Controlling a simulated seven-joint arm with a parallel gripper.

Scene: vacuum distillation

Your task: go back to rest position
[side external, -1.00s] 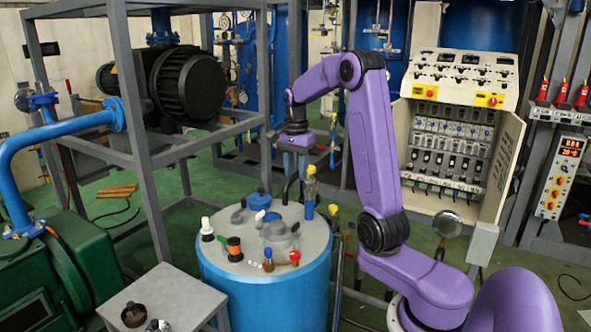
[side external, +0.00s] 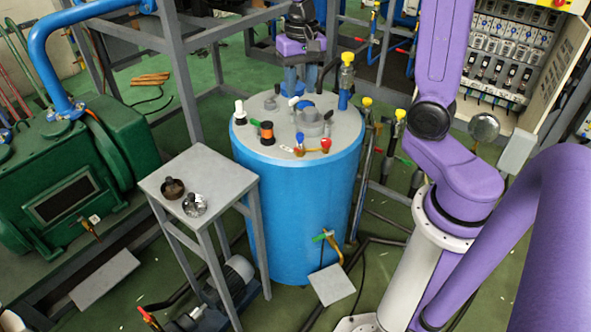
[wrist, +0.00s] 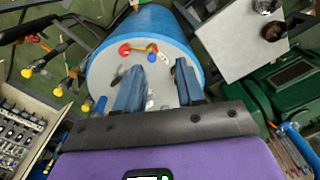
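My gripper shows at the top of the side external view (side external: 302,90), with its fingers pointing down over the back part of the blue tank's grey lid. In the wrist view, its two blue fingers (wrist: 157,75) stand apart with nothing held between them. The blue tank (side external: 290,210) stands upright in the middle. Its lid carries several fittings, including red and blue valve knobs (side external: 312,144), a black-and-orange fitting (side external: 267,133) and a yellow-topped fitting (side external: 346,80). Most of my upper arm is cut off by the picture's top edge.
A small grey table (side external: 198,172) with two small metal parts stands left of the tank. Green machinery (side external: 70,190) is at the far left. A grey metal frame (side external: 182,75) rises behind. A white switch cabinet (side external: 510,80) stands at the back right. Pipes run beside the tank's right.

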